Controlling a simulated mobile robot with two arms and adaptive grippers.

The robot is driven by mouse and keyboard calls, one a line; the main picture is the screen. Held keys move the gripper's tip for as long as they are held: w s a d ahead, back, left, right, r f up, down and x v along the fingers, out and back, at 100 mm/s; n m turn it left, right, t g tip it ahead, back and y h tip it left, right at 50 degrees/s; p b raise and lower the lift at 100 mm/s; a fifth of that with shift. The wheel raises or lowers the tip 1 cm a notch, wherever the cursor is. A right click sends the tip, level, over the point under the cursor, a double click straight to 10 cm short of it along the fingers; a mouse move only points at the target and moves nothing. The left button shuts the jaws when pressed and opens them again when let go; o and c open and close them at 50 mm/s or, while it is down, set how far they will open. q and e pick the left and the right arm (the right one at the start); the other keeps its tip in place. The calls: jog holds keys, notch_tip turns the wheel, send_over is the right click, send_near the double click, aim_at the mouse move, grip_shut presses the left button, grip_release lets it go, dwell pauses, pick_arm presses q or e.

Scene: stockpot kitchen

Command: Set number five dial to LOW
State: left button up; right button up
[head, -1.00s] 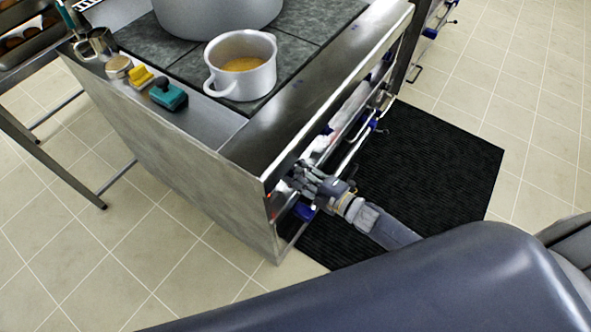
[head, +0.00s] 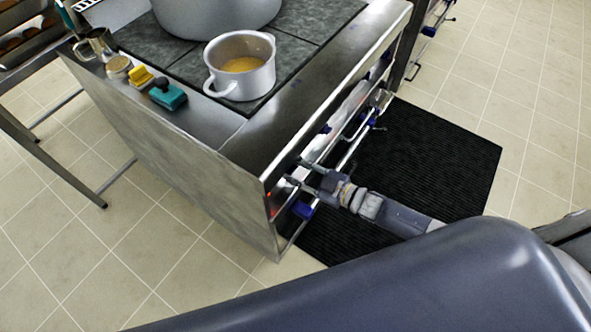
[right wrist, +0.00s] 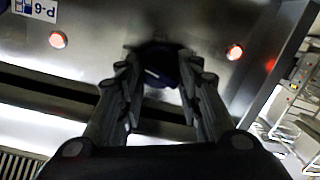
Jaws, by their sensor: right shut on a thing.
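A dark blue dial (right wrist: 158,72) sits on the steel stove front in the right wrist view, between the two fingers of my right gripper (right wrist: 160,88). The fingers are shut on it from both sides. Its number and pointer mark cannot be made out. In the head view my right gripper (head: 291,174) is at the near end of the stove's front panel, and the dial is hidden there. My left gripper is not in view.
A handrail (head: 352,150) runs along the stove front near my right gripper. A pot with yellow contents (head: 222,82) and a larger pot (head: 215,15) stand on the stovetop. A black mat (head: 440,160) covers the floor in front.

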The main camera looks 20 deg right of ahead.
jog(key=shift+m, duration=0.5)
jog(key=shift+d, duration=0.1)
jog(key=o, duration=1.1)
jog(key=shift+c, duration=0.2)
jog(key=v, duration=1.2)
jog(key=shift+w, duration=0.1)
